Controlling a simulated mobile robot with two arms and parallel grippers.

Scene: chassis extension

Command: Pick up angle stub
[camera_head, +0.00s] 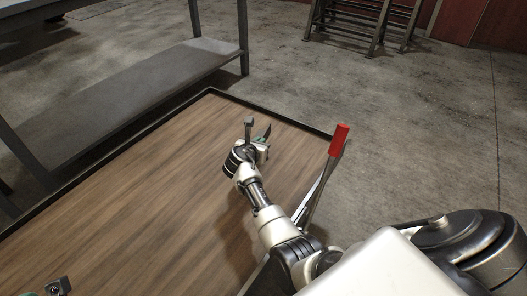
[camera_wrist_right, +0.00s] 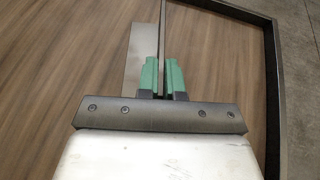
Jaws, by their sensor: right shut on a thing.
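The angle stub (camera_wrist_right: 142,55) is a grey metal angle piece, seen in the right wrist view with one flat face and one upright edge. My right gripper (camera_wrist_right: 163,76) has its green fingers shut on the upright leg. In the head view, the stub (camera_head: 249,123) is a small grey piece at the tip of my right gripper (camera_head: 257,137), over the far part of the wooden table top. I cannot tell whether the stub still touches the table. Only a small part of my left gripper (camera_head: 56,287) shows at the bottom left, and its fingers are cut off.
The wooden table top (camera_head: 150,190) has a raised dark rim and is mostly clear. A lever with a red handle (camera_head: 339,139) stands at its right edge, close to my right arm. A grey metal shelf (camera_head: 140,90) stands beyond the far left edge.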

